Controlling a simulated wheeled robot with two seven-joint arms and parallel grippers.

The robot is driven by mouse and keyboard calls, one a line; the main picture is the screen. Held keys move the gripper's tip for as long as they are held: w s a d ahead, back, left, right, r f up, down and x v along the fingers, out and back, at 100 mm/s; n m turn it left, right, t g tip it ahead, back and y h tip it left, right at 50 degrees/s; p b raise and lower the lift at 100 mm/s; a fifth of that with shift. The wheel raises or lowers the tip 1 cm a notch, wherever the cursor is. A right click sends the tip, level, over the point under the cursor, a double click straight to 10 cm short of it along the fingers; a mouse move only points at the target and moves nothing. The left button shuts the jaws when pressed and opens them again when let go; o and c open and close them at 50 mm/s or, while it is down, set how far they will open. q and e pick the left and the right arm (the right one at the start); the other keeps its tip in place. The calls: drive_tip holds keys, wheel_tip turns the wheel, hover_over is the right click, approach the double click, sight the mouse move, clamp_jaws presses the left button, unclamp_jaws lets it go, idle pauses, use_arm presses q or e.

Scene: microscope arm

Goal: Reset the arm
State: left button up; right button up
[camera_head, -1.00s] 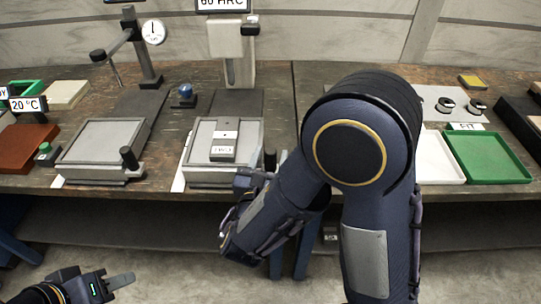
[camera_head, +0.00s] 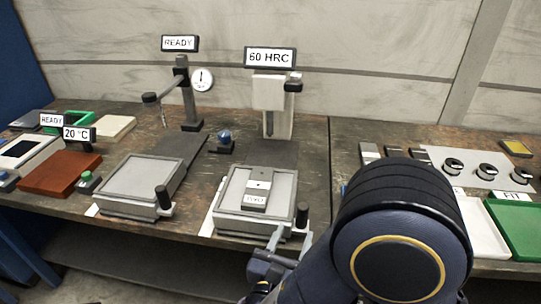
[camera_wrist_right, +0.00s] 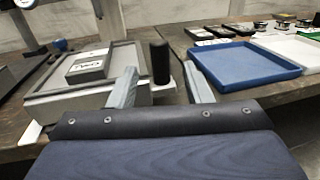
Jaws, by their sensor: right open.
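A dial-gauge stand with a jointed arm (camera_head: 168,90) and a round white dial (camera_head: 202,80) stands at the back left under a READY sign (camera_head: 180,43). Its grey platform (camera_head: 120,192) with an upright black handle (camera_head: 163,197) is in front. To its right is a tester (camera_head: 270,108) marked 60 HRC, with a grey platform (camera_head: 232,222) bearing a small grey block (camera_head: 257,193) and a black handle (camera_head: 302,214). My right gripper (camera_head: 290,241) is open just in front of this handle. In the right wrist view the handle (camera_wrist_right: 160,62) shows between the fingertips. My left gripper is out of view.
A blue tray (camera_wrist_right: 245,66) lies right of the handle in the right wrist view. A white tray (camera_head: 478,228) and a green tray (camera_head: 518,230) are at the far right. My right arm hides part of the bench.

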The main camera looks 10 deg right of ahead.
drive_tip(key=s+d+f+m+g+p, duration=0.1)
drive_tip(key=s+d+m+g+p, duration=0.1)
drive_tip(key=s+d+m+g, duration=0.45)
drive_tip(key=s+d+f+m+g+p, duration=0.1)
drive_tip(key=s+d+m+g+p, duration=0.25)
drive_tip(key=d+m+g, duration=0.6)
drive_tip(key=s+a+r+m+t+y+p, duration=0.1)
drive_tip(key=a+r+m+t+y, duration=0.1)
drive_tip(key=r+m+y, duration=0.2)
drive_tip(key=s+a+r+m+t+y+p, duration=0.2)
drive_tip(key=r+m+y, duration=0.3)
drive_tip(key=m+y, duration=0.3)
drive_tip(key=m+t, duration=0.1)
drive_tip(key=m, duration=0.3)
drive_tip(key=shift+s+a+r+t, duration=0.2)
drive_tip(key=shift+s+a+t, duration=0.05)
drive_tip(key=shift+a+t, duration=0.05)
